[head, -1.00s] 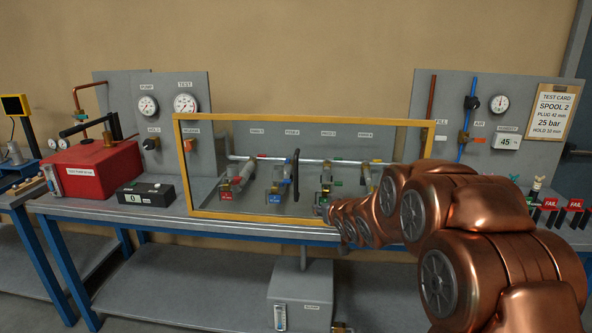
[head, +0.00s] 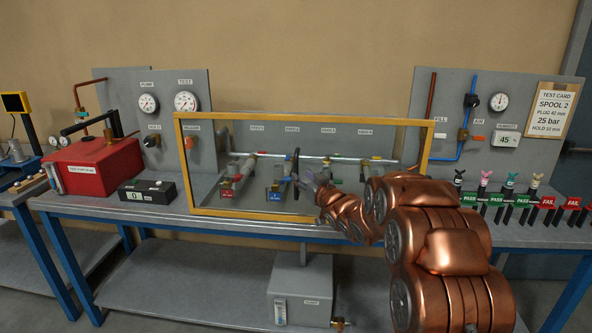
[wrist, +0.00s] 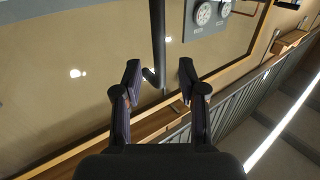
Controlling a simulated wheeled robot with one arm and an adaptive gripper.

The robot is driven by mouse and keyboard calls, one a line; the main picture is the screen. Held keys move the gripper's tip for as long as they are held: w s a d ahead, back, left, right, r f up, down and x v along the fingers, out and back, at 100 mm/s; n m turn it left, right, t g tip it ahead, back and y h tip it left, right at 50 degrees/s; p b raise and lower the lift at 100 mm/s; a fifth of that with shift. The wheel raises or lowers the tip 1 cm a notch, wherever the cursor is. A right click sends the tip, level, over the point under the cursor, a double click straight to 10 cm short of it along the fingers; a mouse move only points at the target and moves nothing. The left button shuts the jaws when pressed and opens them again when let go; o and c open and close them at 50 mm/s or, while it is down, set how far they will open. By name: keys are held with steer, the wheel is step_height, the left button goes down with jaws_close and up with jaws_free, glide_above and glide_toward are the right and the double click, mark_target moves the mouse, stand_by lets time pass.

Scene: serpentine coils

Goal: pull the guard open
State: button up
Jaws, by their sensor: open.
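The guard (head: 300,118) is a clear panel in a yellow frame, standing shut in front of the row of test stations. Its black upright handle (head: 295,164) is near the middle of the panel. In the wrist view the handle (wrist: 157,35) comes down from the top, and its lower end lies between my two fingertips in the picture. My gripper (wrist: 160,76) is open, with one dark finger on each side of the handle. I see no contact with it. In the head view my gripper (head: 310,182) is small, just right of the handle, and partly hidden by my arm.
Behind the panel are several clamps with coloured labels. A red box (head: 93,167) and a black readout box (head: 147,190) stand on the bench to the left. PASS and FAIL tags (head: 508,200) stand at the right. A grey box (head: 302,285) is below.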

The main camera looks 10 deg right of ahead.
mark_target(297, 172)
steer(key=p+x, duration=0.1)
steer(key=x, duration=0.2)
steer(key=shift+w+a+r, duration=0.1)
steer(key=shift+w, duration=0.3)
steer(key=shift+p+x, duration=0.4)
steer(key=shift+x, duration=0.4)
jaws_close()
